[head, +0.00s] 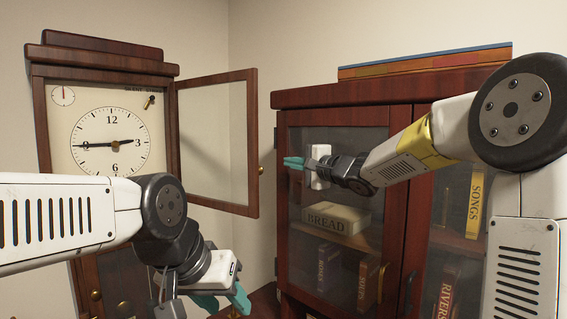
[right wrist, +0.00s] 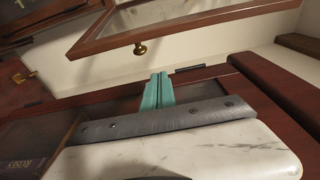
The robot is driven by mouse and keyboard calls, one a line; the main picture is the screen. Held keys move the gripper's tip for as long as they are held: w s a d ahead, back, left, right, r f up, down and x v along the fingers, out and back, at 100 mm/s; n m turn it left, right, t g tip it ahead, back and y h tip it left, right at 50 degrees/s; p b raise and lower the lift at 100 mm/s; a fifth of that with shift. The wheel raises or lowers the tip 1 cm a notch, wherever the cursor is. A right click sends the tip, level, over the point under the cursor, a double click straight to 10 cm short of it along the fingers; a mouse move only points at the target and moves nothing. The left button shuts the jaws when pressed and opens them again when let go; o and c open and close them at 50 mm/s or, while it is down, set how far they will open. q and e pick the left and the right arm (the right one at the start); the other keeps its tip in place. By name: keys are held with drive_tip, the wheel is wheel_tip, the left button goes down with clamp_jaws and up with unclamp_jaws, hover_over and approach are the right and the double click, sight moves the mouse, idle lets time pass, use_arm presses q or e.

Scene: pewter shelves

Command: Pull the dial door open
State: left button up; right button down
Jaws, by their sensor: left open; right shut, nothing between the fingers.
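The tall wooden clock (head: 107,60) stands at the left with its white dial (head: 111,142) uncovered. The dial door (head: 252,140), a wooden frame with a glass pane, stands swung wide open to the right of the dial. Its brass knob (head: 261,170) is on the far edge; the knob also shows in the right wrist view (right wrist: 140,48). My right gripper (head: 293,162) is shut and empty, to the right of the knob and apart from it, in front of the bookcase. My left gripper (head: 222,301) is open and empty, low in front of the clock.
The clock's lower door (head: 120,285) appears closed, partly hidden by my left arm.

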drive_tip(key=w+a, duration=0.2)
drive_tip(key=a, duration=0.5)
drive_tip(key=shift+w+a, duration=0.35)
drive_tip(key=shift+a, duration=0.05)
